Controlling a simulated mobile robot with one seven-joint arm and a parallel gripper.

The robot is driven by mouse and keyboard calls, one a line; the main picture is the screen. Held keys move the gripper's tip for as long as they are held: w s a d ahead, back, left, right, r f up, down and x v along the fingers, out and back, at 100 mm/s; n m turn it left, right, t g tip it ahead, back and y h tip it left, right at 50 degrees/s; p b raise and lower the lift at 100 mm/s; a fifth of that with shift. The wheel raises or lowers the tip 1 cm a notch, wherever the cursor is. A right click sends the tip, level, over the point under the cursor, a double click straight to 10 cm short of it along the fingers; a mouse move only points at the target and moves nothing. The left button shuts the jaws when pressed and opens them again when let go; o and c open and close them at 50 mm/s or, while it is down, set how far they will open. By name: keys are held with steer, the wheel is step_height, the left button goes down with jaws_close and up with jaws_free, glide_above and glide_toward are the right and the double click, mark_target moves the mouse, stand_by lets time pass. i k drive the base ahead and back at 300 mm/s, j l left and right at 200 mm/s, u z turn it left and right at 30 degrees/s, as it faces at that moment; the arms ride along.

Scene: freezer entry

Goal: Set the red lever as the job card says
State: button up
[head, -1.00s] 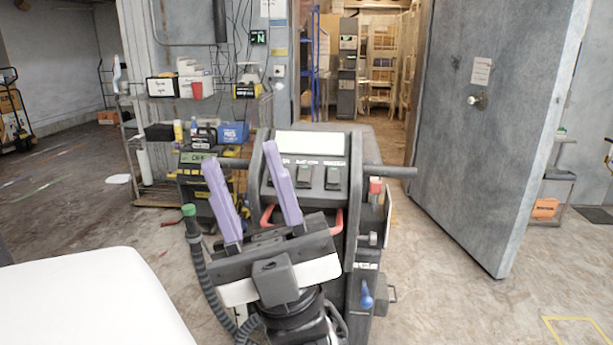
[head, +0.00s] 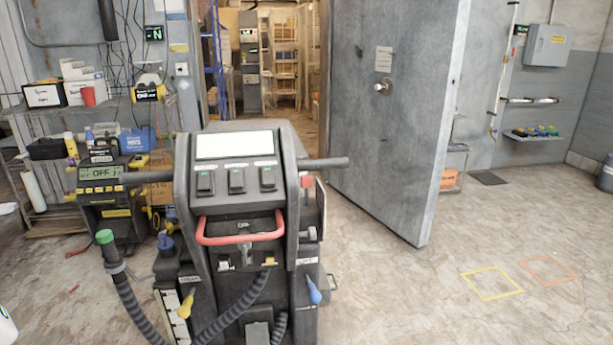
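A dark grey machine (head: 238,185) stands upright in the middle of the head view. A red bar handle (head: 240,238) curves across its front, below several dark switches. A small red block (head: 307,181) sits at its upper right side, by the side bar. I cannot tell which of these red parts is the lever. A blank white panel (head: 234,145) tops the machine; no readable job card shows. A blue-tipped part (head: 313,290) and a yellow-tipped part (head: 186,304) are lower down. My gripper is not in view.
A cluttered shelf and a unit reading "OFF" (head: 101,173) stand left. A green-capped hose (head: 105,237) rises at the machine's front left. A large grey door (head: 393,110) stands open behind. Clear floor with yellow (head: 491,283) and orange (head: 547,268) marked squares lies right.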

mark_target(306, 179)
steer(key=i+l+z, duration=0.15)
steer(key=i+l, duration=0.85)
steer(key=i, duration=0.15)
steer(key=i+j, duration=0.35)
steer(key=j+z, duration=0.05)
steer(key=j, duration=0.05)
